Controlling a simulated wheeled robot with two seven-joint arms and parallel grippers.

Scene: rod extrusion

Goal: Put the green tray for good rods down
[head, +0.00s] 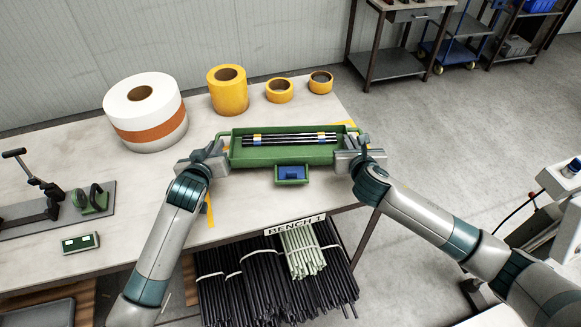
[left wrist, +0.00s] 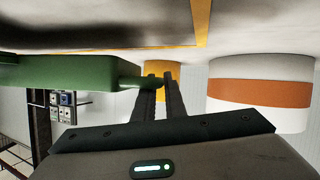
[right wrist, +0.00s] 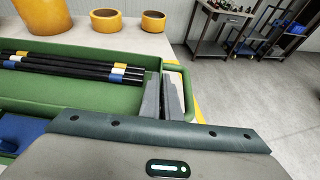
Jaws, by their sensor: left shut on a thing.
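The green tray (head: 262,157) is level over the front part of the bench, with several black rods (head: 290,139) with yellow, white and blue end bands lying in it. I cannot tell whether its underside touches the bench top. My left gripper (head: 222,155) is shut on the tray's left handle, seen in the left wrist view (left wrist: 128,79). My right gripper (head: 350,152) is at the tray's right end; in the right wrist view its fingers (right wrist: 163,92) stand close together by the right handle (right wrist: 186,88). Whether they grip it is unclear.
A small green bin with blue contents (head: 291,174) sits in front of the tray. A large white-orange roll (head: 146,120) and yellow rolls (head: 228,92) stand behind. Yellow tape (head: 210,210) marks the bench. Bundled rods (head: 270,285) are below the front edge. A fixture (head: 60,205) stands left.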

